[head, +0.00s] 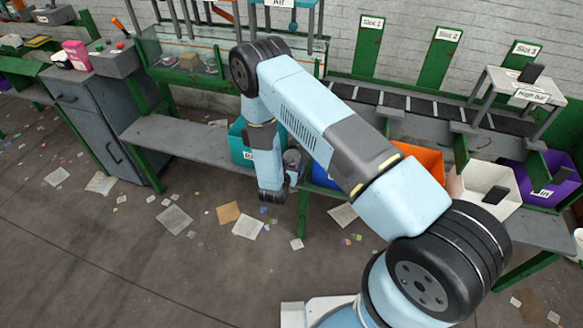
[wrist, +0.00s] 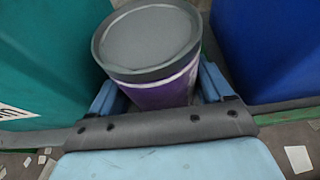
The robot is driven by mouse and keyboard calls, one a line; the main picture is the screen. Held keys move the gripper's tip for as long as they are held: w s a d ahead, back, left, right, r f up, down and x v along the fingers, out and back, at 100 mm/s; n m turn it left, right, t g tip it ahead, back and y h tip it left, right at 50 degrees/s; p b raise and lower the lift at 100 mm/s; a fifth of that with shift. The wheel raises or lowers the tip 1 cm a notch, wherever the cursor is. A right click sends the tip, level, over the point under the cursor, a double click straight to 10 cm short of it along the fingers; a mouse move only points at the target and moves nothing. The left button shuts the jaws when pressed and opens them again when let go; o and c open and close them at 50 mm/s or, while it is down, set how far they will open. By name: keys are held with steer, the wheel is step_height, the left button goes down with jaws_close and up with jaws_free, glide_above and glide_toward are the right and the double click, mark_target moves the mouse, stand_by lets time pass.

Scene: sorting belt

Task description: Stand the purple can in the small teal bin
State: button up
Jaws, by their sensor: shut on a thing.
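The purple can (wrist: 165,92) has a grey round end that faces the wrist camera. My gripper (wrist: 158,97) is shut on it, with one light-blue finger on each side. In the head view my gripper is low at the front of the bin shelf, and the grey end of the can shows beside my wrist (head: 292,157). The teal bin (head: 238,146) stands just left of the can and is partly hidden by my arm. It also fills the left of the wrist view (wrist: 45,60). The can is outside the teal bin. Its far end is hidden.
A blue bin (wrist: 265,50) stands close on the can's right. Further right are an orange bin (head: 424,158), a white bin (head: 470,188) holding a dark item, and a purple bin (head: 540,178). A grey shelf (head: 170,138) is bare left of the teal bin.

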steer(key=o, duration=0.8)
steer(key=v, duration=1.2)
steer(key=shift+r, duration=0.1)
